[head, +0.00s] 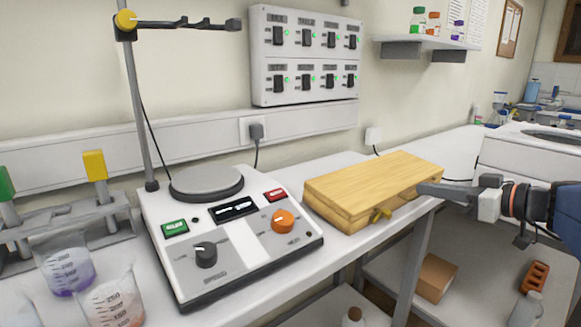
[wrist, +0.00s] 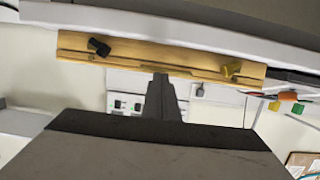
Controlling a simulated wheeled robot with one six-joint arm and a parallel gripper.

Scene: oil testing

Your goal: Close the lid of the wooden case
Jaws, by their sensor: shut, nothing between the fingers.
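The wooden case (head: 370,185) lies on the white bench right of the hotplate device in the head view. Its lid lies flat over the base, with a thin seam along the front; I cannot tell if it is fully seated. Contact is unclear.
A hotplate device (head: 230,235) with knobs and a stand is left of the case. Beakers (head: 68,270) stand at the far left. A switch panel (head: 305,55) hangs on the wall. A lower shelf holds a brown box (head: 436,277). Bench space behind the case is clear.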

